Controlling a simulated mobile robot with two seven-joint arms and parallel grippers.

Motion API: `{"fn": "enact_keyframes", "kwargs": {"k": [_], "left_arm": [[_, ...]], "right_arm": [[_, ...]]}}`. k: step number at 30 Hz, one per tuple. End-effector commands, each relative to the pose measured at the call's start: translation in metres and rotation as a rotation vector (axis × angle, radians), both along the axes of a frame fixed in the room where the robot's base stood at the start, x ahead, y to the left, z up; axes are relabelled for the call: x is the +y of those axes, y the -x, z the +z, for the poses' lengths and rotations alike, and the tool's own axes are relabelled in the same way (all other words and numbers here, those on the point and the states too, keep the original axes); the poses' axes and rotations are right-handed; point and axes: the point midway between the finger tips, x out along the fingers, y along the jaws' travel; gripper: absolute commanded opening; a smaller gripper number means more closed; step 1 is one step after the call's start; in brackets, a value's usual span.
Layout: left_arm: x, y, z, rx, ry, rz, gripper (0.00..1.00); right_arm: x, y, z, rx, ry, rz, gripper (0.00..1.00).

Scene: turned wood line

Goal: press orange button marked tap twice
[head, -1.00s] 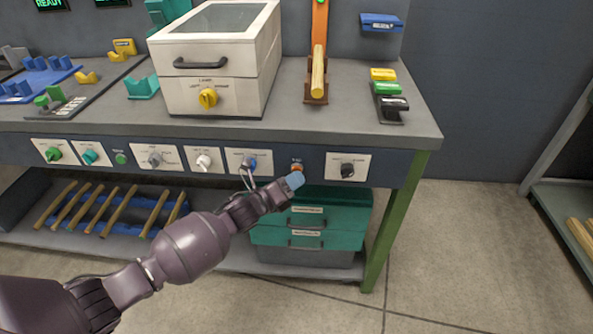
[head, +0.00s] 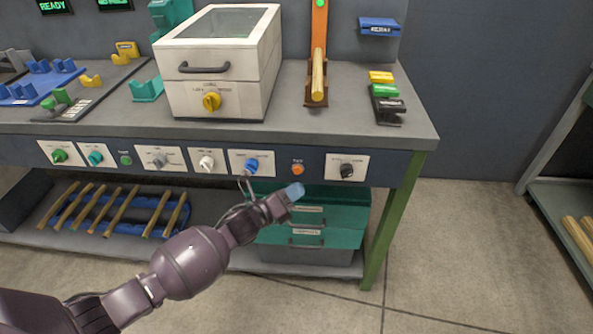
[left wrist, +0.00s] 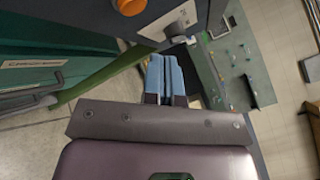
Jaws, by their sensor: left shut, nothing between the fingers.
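The orange button (head: 297,169) sits on the dark front panel of the bench, under a small label, between a blue knob and a black knob. It also shows at the top of the left wrist view (left wrist: 131,6). My left gripper (head: 295,191) is shut and empty, with light blue fingertips. It is just below the button in the head view and appears apart from it. The shut fingertips also show in the left wrist view (left wrist: 165,75). My right gripper is in neither view.
The panel also carries a blue knob (head: 252,166), a black knob (head: 346,170) and a white knob (head: 206,162). Teal drawers (head: 335,205) stand under the bench behind my gripper. A green bench leg (head: 393,225) is at the right, with clear floor beyond it.

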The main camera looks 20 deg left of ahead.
Motion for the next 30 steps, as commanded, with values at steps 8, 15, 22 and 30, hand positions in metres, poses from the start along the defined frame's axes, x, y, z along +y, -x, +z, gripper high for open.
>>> {"fn": "enact_keyframes", "kwargs": {"k": [8,15,22,30], "left_arm": [[-0.006,0.020,0.002,-0.002,0.001,0.000,0.00],[-0.007,0.023,0.000,-0.001,0.000,-0.001,0.00],[-0.007,0.023,0.000,0.000,0.000,0.000,0.00],[-0.007,0.023,0.000,-0.001,0.000,-0.001,0.00]], "right_arm": [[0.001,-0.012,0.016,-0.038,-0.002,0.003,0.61],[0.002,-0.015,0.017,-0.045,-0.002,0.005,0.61],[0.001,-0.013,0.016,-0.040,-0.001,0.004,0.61],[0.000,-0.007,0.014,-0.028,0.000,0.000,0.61]]}}
